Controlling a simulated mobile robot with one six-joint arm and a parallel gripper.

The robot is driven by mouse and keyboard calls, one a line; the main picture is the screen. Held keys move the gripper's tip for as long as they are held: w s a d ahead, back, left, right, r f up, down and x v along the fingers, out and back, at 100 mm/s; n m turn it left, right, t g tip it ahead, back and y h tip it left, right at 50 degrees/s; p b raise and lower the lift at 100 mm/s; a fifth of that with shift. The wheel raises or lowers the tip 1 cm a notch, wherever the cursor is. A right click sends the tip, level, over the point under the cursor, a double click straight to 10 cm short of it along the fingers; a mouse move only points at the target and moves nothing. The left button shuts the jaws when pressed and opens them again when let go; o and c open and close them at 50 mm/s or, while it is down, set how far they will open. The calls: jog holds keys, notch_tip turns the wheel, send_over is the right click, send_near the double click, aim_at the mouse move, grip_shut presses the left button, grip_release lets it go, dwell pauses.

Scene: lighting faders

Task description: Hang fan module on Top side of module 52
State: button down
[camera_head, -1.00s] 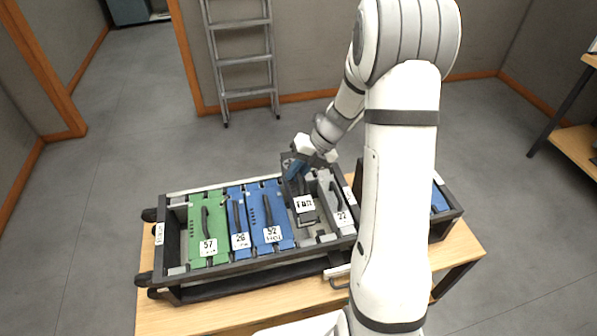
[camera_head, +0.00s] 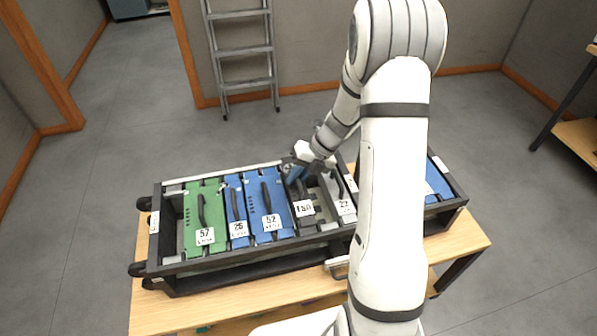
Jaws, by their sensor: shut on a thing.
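The fan module, dark with a white FAN label (camera_head: 304,209), is in the rack gap just right of module 52. I cannot tell how deep it sits or whether it touches the rack. Module 52 (camera_head: 276,199) is a blue panel with a dark handle and a white label near its front end. My gripper (camera_head: 298,177) is over the back end of the fan module and shut on it. The fingertips and the exact grip are partly hidden by the wrist and the dark module.
Green module 57 (camera_head: 204,212) and narrow blue module 26 (camera_head: 237,204) stand left of module 52. Grey module 22 (camera_head: 341,196) is right of the gap. My arm hides part of the rack and another blue panel (camera_head: 440,187). The wooden table (camera_head: 215,306) supports the rack.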

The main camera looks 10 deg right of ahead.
jog(key=shift+f, duration=0.5)
jog(key=shift+p, duration=0.35)
jog(key=shift+f+b, duration=0.65)
jog(key=shift+f, duration=0.6)
dwell(0.5)
jog(key=c, duration=1.3)
grip_release()
jog(key=shift+c, duration=0.2)
jog(key=d+r+p, duration=0.4)
jog(key=r+p, duration=0.4)
jog(key=r, duration=0.5)
jog(key=shift+d+r, duration=0.2)
jog(key=shift+r, duration=0.05)
